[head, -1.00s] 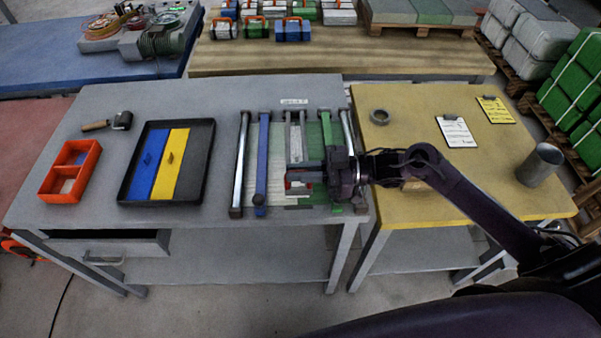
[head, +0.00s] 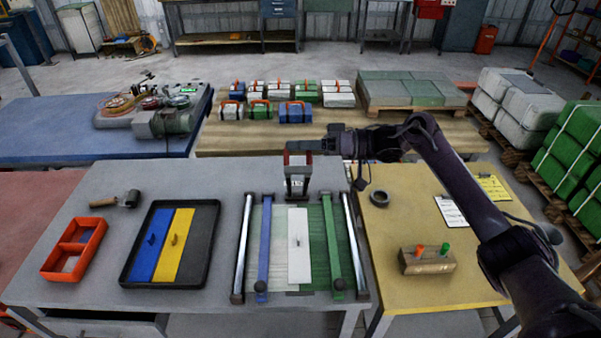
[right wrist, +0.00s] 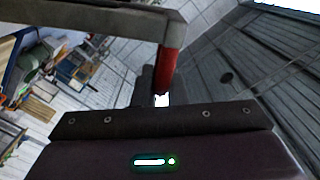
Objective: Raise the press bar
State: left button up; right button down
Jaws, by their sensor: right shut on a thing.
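The press bar (head: 297,186) is a grey frame standing steeply raised at the back of the press on the grey table. My right gripper (head: 299,155) is shut on its upper end, high above the press bed. A red part shows at the grip, and in the right wrist view a red upright piece (right wrist: 170,58) meets a grey bar (right wrist: 95,18). The fingertips are partly hidden. Below the raised bar, a white strip with a small handle (head: 299,262) lies exposed between the blue rail (head: 264,240) and the green rail (head: 331,240). My left gripper is out of view.
A black tray (head: 127,270) with blue and yellow panels and an orange bin (head: 100,235) are on the left of the table. A wooden block with pegs (head: 427,262) and a tape ring (head: 379,198) are on the yellow table. Small cases (head: 295,112) stand behind.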

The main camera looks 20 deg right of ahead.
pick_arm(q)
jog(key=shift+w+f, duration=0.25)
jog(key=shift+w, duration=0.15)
pick_arm(e)
jog(key=shift+w+d+r, duration=0.15)
jog(key=shift+w+r, duration=0.15)
jog(key=shift+w, duration=0.2)
jog(key=shift+w+d+r, duration=0.15)
jog(key=shift+w+r, duration=0.15)
jog(key=shift+w, duration=0.2)
jog(key=c, duration=1.5)
grip_release()
jog(key=shift+f, duration=0.1)
